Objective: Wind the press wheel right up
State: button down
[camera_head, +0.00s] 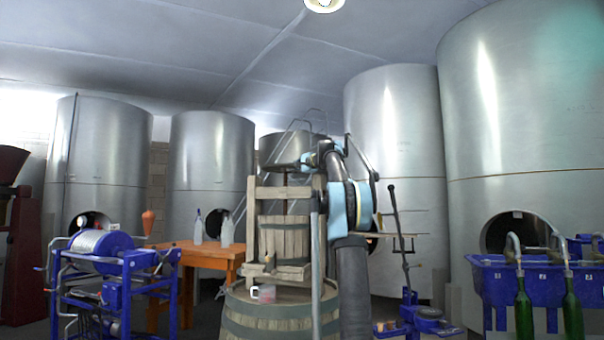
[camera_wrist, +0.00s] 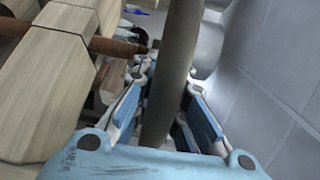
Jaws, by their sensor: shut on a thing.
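The wooden press has an upright frame, a slatted basket (camera_head: 285,240) and a threaded screw, with the dark press wheel (camera_head: 287,165) at its top. My gripper (camera_head: 308,160) is at the right side of this wheel. In the wrist view, my gripper (camera_wrist: 165,80) has its blue-padded fingers on either side of a smooth grey-brown bar, apparently part of the wheel (camera_wrist: 178,50), and is shut on it. The rusty screw (camera_wrist: 118,46) comes out of the pale wooden beam (camera_wrist: 45,80) toward the bar. The rest of the wheel is hidden.
A blue machine (camera_head: 100,265) and an orange table (camera_head: 190,258) with bottles are left. A blue filler (camera_head: 530,285) stands right. Large steel tanks (camera_head: 395,120) line the back.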

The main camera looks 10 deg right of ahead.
jog(key=shift+f, duration=0.15)
jog(key=c, duration=1.6)
grip_release()
jog(key=shift+c, duration=0.2)
jog(key=f+v, duration=0.1)
jog(key=v, duration=1.1)
jog(key=shift+r, duration=0.4)
jog(key=shift+w+d, duration=0.1)
